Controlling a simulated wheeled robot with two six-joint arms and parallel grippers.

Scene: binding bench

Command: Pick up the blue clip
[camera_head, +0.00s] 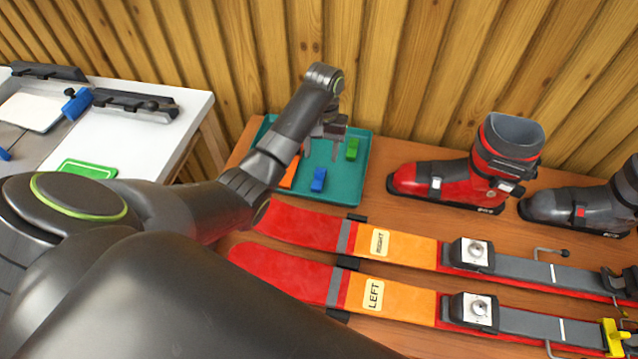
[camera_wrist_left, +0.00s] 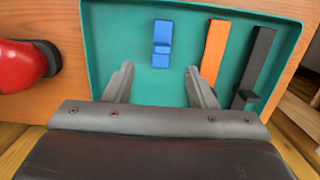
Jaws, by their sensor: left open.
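The blue clip (camera_head: 318,180) lies in the teal tray (camera_head: 352,187) on the wooden bench. In the left wrist view the blue clip (camera_wrist_left: 162,45) is upright in the picture, just beyond the fingertips and roughly centred between them. My left gripper (camera_head: 321,153) is open and empty over the tray; in the left wrist view its fingers (camera_wrist_left: 158,72) are spread apart on either side of a bare part of the tray. No finger visibly touches the clip. My right gripper does not show.
A green clip (camera_head: 352,148) and an orange strip (camera_head: 290,173) are in the tray; a black tool (camera_wrist_left: 256,68) lies beside the orange one. A red ski boot (camera_head: 450,180) stands right of the tray, with skis (camera_head: 405,247) in front. A white table (camera_head: 150,140) is at left.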

